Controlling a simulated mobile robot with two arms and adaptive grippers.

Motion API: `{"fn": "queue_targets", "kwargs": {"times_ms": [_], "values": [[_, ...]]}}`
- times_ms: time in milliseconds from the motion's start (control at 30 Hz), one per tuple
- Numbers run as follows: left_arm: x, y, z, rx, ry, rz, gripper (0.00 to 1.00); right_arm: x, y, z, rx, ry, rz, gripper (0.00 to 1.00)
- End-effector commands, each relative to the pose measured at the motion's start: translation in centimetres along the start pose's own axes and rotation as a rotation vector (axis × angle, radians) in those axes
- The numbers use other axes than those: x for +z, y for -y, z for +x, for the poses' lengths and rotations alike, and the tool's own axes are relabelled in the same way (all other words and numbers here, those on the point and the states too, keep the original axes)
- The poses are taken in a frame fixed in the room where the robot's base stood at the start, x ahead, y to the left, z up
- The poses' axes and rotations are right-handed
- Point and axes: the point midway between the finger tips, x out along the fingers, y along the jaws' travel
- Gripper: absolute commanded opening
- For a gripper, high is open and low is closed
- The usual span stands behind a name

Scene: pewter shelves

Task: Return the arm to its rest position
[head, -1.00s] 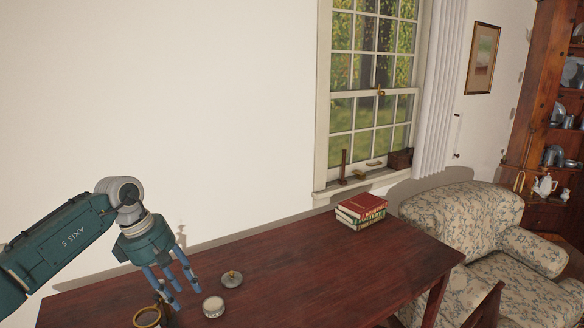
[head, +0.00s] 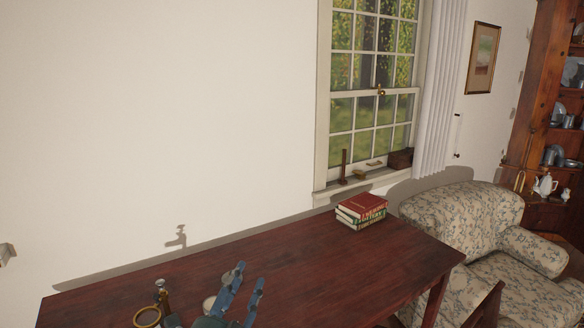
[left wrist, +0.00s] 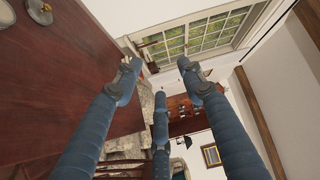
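My left gripper (head: 248,279) is low at the bottom of the head view, over the front of the dark red table (head: 310,255). Its blue fingers point up and away and are spread apart. In the left wrist view the same gripper (left wrist: 157,75) shows its fingers wide apart with nothing between them. Most of the left arm is out of the head view. My right gripper is in neither view.
A pale round tin (head: 209,303) is partly hidden behind the gripper. A brass ring-shaped object (head: 148,316) stands at the table's front left. Books (head: 361,211) are stacked at the back right. A patterned armchair (head: 460,220) stands beyond. The table's middle is clear.

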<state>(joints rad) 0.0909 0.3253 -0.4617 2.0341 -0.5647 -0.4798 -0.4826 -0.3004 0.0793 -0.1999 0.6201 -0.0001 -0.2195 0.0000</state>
Motion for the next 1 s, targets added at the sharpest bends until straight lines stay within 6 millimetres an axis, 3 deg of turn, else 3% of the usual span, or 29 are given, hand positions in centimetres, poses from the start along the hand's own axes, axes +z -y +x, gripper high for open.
{"fn": "queue_targets", "kwargs": {"times_ms": [33,100,200,300,400,600,867,1000], "values": [[2.4,-2.5,-2.1,0.079,0.103,-0.138,0.40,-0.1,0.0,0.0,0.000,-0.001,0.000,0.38],[5.3,-6.0,-5.2,0.181,0.240,-0.309,0.40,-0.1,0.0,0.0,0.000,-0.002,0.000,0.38],[8.2,-10.7,-10.4,0.319,0.431,-0.525,0.40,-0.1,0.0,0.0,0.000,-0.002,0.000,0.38],[9.8,-14.8,-16.2,0.444,0.608,-0.701,0.40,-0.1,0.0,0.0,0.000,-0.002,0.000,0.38],[10.2,-17.6,-21.3,0.542,0.748,-0.828,0.40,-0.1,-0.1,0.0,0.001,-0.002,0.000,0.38],[9.7,-20.6,-29.0,0.679,0.954,-0.984,0.40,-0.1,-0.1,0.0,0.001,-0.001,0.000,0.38],[8.1,-22.3,-37.1,0.814,1.164,-1.111,0.40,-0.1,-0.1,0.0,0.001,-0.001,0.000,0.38],[9.0,-25.6,-36.6,0.828,1.178,-1.107,0.40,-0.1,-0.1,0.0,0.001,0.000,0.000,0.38]]}}
